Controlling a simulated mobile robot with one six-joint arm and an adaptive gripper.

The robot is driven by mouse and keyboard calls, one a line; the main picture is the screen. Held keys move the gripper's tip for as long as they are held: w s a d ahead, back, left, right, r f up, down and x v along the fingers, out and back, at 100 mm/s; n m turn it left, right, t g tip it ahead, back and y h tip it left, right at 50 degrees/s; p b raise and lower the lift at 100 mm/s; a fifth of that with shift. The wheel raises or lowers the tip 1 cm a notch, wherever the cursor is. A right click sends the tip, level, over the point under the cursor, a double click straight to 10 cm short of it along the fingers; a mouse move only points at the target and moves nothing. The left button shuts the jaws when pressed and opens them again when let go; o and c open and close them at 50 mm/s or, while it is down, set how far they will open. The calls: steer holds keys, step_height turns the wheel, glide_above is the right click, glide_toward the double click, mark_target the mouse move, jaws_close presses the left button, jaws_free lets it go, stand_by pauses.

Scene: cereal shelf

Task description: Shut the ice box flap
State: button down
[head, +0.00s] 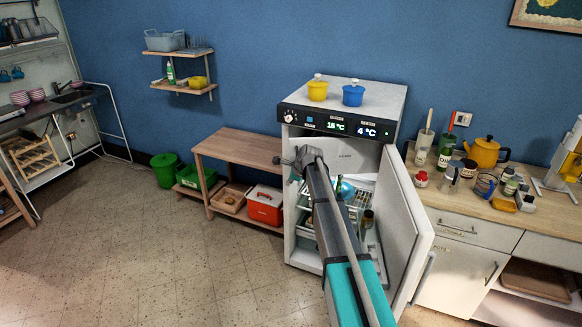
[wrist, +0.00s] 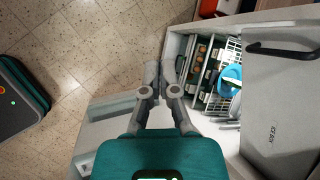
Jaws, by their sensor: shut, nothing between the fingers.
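The ice box flap (head: 350,157) is a pale grey panel at the top inside the open fridge (head: 338,92). My arm covers its left part in the head view. In the wrist view the flap (wrist: 275,125) fills the right side, with its lettering and a dark handle (wrist: 283,50). I cannot tell exactly how far it stands open. My gripper (head: 292,158) is shut and empty at the left front of the fridge opening. In the wrist view my gripper (wrist: 166,66) is left of the flap and apart from it.
The fridge door (head: 405,225) stands wide open to the right. Wire shelves with bottles and a blue item (wrist: 230,80) lie below the flap. A yellow pot (head: 317,91) and a blue pot (head: 353,95) stand on top. A low wooden bench (head: 240,146) is at left; the floor in front is clear.

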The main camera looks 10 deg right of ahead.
steer(key=s+a+f+n+g+h+b, duration=0.1)
steer(key=s+f+n+g, duration=0.1)
steer(key=s+n, duration=0.8)
steer(key=s+a+f+n+g+h+b, duration=0.1)
steer(key=s+n, duration=1)
steer(key=s, duration=1.8)
steer(key=shift+s+a+f+g+h, duration=0.3)
steer(key=shift+a+f+g+h, duration=0.45)
steer(key=shift+f+g, duration=0.35)
steer(key=shift+s, duration=0.1)
